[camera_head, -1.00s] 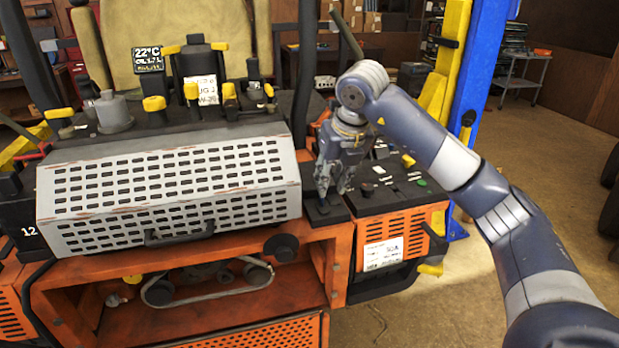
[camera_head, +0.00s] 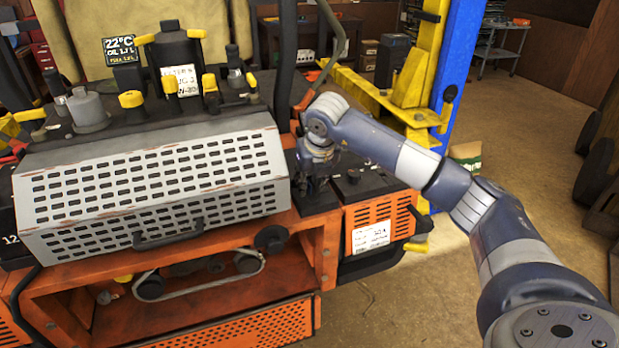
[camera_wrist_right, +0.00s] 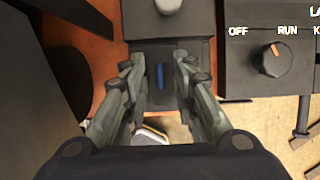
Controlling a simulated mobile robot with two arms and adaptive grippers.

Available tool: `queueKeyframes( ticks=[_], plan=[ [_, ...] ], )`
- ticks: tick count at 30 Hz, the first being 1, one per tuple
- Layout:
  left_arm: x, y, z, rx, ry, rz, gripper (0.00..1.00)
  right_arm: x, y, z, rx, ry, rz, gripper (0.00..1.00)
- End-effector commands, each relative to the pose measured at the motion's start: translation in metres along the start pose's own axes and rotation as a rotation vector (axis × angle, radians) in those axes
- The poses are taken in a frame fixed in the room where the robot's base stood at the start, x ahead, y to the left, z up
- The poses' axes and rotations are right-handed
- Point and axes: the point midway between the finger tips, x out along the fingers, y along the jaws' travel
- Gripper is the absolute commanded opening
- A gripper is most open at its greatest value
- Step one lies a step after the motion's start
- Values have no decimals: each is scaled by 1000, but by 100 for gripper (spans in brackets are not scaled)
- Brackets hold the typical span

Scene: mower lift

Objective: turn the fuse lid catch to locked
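My right gripper (camera_head: 312,192) points down over the dark fuse box (camera_head: 322,201) at the right end of the mower's front panel. In the right wrist view the gripper (camera_wrist_right: 160,80) has its fingers apart, one on each side of a narrow dark part with a blue strip (camera_wrist_right: 160,75), which looks like the lid catch. The strip runs up and down in that view. I cannot tell whether the fingers touch it. The dark lid (camera_wrist_right: 190,49) lies behind it, with a pale grey knob (camera_wrist_right: 168,5) above. In the head view the arm hides the catch. My left gripper is out of view.
An OFF/RUN rotary switch (camera_wrist_right: 273,58) sits right of the gripper in the wrist view. The perforated grey guard (camera_head: 155,185) lies left of the gripper. A blue and yellow lift post (camera_head: 445,80) stands behind the arm.

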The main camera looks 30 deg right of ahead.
Motion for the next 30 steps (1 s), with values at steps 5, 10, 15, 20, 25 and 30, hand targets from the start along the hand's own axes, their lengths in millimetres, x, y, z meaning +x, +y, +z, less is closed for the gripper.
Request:
queueKeyframes(
  ticks=[5,10,15,20,25,30],
  plan=[
    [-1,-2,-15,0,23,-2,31,4,0,0,0,0,0,26],
    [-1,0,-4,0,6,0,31,4,0,0,0,0,0,19],
    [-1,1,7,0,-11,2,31,3,0,0,0,0,0,0],
    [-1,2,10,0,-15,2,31,3,0,0,-1,-1,1,0],
    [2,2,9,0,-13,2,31,4,0,0,-19,-1,8,0],
    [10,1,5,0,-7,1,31,5,-2,0,-79,-2,34,0]
  ],
)
